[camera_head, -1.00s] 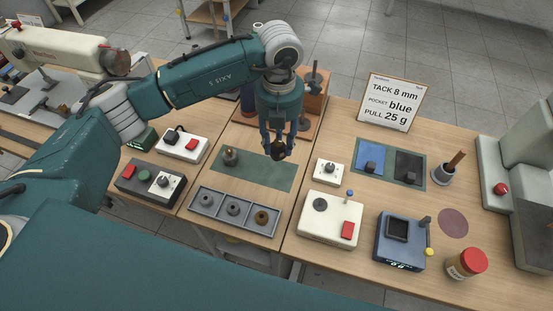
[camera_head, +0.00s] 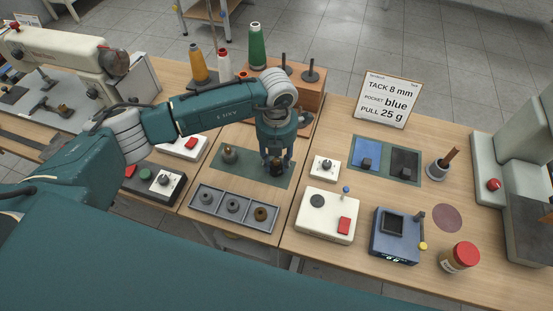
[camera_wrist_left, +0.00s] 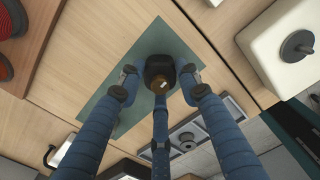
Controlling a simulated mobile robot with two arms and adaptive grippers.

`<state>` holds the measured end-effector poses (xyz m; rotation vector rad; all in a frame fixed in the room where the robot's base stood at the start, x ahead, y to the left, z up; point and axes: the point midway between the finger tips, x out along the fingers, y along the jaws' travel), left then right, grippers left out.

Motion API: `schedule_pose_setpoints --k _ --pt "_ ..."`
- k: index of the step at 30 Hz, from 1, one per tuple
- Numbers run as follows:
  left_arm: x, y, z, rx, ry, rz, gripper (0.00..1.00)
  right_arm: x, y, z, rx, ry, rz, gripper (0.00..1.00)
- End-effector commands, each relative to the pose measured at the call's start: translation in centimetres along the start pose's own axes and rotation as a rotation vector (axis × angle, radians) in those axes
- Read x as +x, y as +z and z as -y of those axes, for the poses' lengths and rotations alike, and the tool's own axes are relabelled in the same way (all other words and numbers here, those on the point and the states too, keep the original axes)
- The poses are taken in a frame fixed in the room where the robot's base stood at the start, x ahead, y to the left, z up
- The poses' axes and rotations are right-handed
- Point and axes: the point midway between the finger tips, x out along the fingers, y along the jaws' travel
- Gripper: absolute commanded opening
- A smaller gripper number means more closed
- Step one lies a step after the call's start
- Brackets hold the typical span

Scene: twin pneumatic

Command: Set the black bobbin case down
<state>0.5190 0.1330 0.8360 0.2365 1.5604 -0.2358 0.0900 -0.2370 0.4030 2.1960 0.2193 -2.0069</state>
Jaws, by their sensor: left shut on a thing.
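My left gripper (camera_head: 277,165) is over the right part of the green mat (camera_head: 252,176), shut on the black bobbin case (camera_head: 277,171). In the left wrist view the black bobbin case (camera_wrist_left: 159,70) sits between the fingers, with a brownish round part facing the camera. The green mat (camera_wrist_left: 110,95) lies behind it. The case is at or very close to the mat; I cannot tell whether it touches. My right gripper is not in view.
A brass-coloured bobbin case (camera_head: 230,154) stands on the mat's left part. A grey tray (camera_head: 219,209) with several round parts lies in front. A small white box (camera_head: 325,168) stands to the right. Blue and black pads (camera_head: 366,154) lie further right.

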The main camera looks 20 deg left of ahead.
Motion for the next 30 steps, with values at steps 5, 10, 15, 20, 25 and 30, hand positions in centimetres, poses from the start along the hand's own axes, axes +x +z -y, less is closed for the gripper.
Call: schedule_pose_setpoints --k 5,10,15,20,25,30 --pt "0.2 0.0 0.0 0.0 0.0 0.0 0.52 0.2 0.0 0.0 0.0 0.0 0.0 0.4" --pt "0.2 0.0 0.0 0.0 0.0 0.0 0.53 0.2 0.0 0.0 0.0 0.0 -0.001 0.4" --pt "-0.1 0.0 0.0 -0.001 0.0 0.0 0.53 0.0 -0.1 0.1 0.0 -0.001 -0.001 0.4" --pt "-1.6 0.1 -0.1 0.001 0.0 0.004 0.53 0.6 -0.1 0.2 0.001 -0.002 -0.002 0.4" --pt "-5.2 0.2 -0.1 0.002 0.001 0.007 0.53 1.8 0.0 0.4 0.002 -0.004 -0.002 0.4" --pt "-8.8 0.1 -0.1 0.0 0.001 0.005 0.53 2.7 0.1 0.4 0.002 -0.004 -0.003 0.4"
